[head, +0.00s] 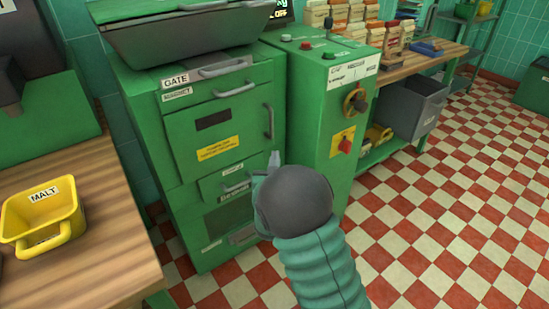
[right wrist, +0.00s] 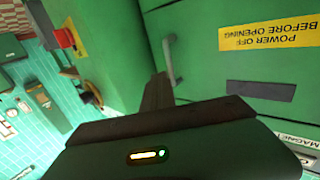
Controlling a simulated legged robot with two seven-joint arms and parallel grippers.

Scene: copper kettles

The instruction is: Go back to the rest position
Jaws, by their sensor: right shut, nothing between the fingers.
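My right gripper (head: 274,162) reaches up from the bottom centre of the head view, in front of the green machine (head: 143,120). Its fingers are shut with nothing between them, close to the small lower drawer front and its handle. My forearm and wrist hide part of the machine's lower right side. In the right wrist view the shut fingers (right wrist: 158,93) point at the machine's green front, beside a grey handle (right wrist: 170,62). I cannot tell whether they touch it. My left gripper is not in view.
A wooden table with a yellow MALT scoop (head: 42,218) stands at left. A green control cabinet (head: 322,110) with a red switch (head: 345,146) adjoins the machine. A workbench (head: 425,62) and grey bin (head: 412,108) stand behind. The checkered floor (head: 440,220) at right is clear.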

